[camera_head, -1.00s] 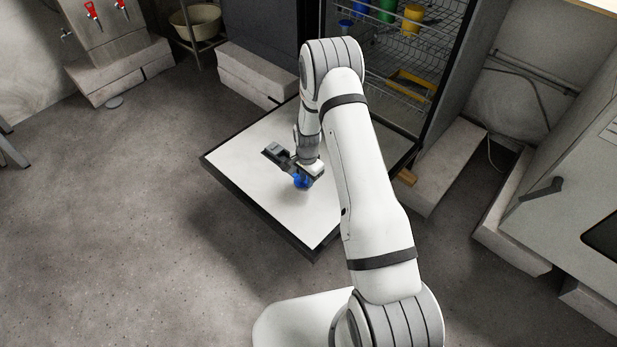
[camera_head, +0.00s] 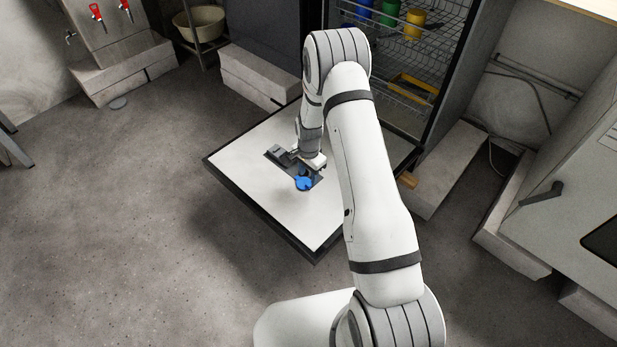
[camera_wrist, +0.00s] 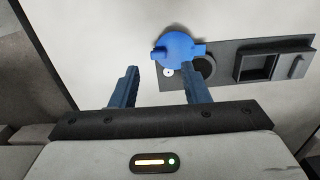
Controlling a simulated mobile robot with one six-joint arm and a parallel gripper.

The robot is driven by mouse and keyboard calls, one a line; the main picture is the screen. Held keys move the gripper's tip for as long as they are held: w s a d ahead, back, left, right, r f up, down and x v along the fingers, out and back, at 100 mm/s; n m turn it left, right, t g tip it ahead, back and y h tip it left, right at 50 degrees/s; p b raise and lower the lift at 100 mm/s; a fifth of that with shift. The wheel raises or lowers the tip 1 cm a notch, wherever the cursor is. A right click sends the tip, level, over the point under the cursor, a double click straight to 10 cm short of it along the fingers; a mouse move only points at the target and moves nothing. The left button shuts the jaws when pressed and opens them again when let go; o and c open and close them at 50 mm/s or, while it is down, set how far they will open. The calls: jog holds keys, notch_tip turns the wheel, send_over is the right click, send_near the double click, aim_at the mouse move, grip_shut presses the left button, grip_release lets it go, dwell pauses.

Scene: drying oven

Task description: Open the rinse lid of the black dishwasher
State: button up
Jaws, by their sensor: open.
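The black dishwasher's door is lowered flat, its white inner face (camera_head: 248,165) upward. A dark dispenser panel (camera_head: 277,153) is set in it, also in the wrist view (camera_wrist: 228,58). The blue rinse lid (camera_head: 304,184) is at the panel's near end. In the wrist view the lid (camera_wrist: 176,46), a disc with small tabs, lies off to the left of a dark round opening (camera_wrist: 206,67), which is partly uncovered. My gripper (camera_wrist: 158,72) is open and empty, with the lid just beyond its fingertips. In the head view my wrist hides part of the panel.
The panel also has a square compartment (camera_wrist: 256,67) and a sliding cover (camera_wrist: 298,66). Wire racks with coloured cups (camera_head: 412,25) stand inside the dishwasher. Pale blocks (camera_head: 455,165) flank it. The floor (camera_head: 120,240) left of the door is clear.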

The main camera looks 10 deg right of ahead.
jog(key=shift+r+p, duration=0.35)
jog(key=shift+r, duration=1.5)
notch_tip(320, 180, up, 15)
jog(key=n+p, duration=0.2)
jog(key=p, duration=0.3)
send_over(309, 184)
jog(key=s, duration=0.2)
jog(key=s+r+n+t+p, duration=0.1)
jog(key=s+r+n+p, duration=0.2)
jog(key=r, duration=0.8)
jog(key=s+r+p, duration=0.4)
jog(key=r, duration=0.6)
jog(key=s+d+r+n+t+p, duration=0.1)
jog(key=s+r+n+p, duration=0.5)
jog(key=s+r+p, duration=0.7)
jog(key=s+r, duration=0.8)
jog(key=r, duration=0.3)
jog(key=shift+s+d+r+t, duration=0.2)
jog(key=shift+d+r+t, duration=0.05)
jog(key=shift+r+t, duration=0.15)
